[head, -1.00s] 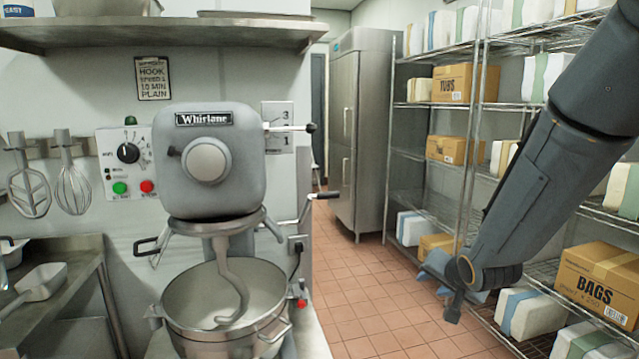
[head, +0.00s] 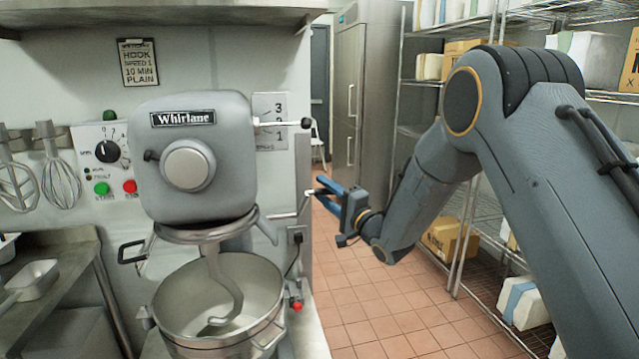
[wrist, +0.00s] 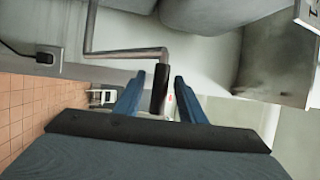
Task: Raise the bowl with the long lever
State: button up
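The steel bowl (head: 180,312) sits under the grey mixer head (head: 230,165), with the dough hook (head: 222,275) reaching down into it. The long lever (head: 284,216) comes out of the mixer's right side, low down, as a bent metal rod. In the wrist view its rod (wrist: 120,51) ends in a black grip (wrist: 161,92). My gripper (head: 322,190) is at the lever's end, seen from the side in the head view. In the wrist view my gripper (wrist: 159,80) has its two blue fingers apart, with the black grip between them and gaps visible.
A shorter lever with a black knob (head: 306,122) sticks out higher, by the 3-2-1 plate. A socket with a plug (head: 297,236) and a red knob (head: 297,306) are below the long lever. Wire shelves (head: 470,210) stand at right. The tiled floor between is clear.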

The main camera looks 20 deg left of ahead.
jog(key=x, duration=0.3)
jog(key=shift+w+a+p, duration=0.15)
jog(key=shift+p, duration=0.25)
grip_shut()
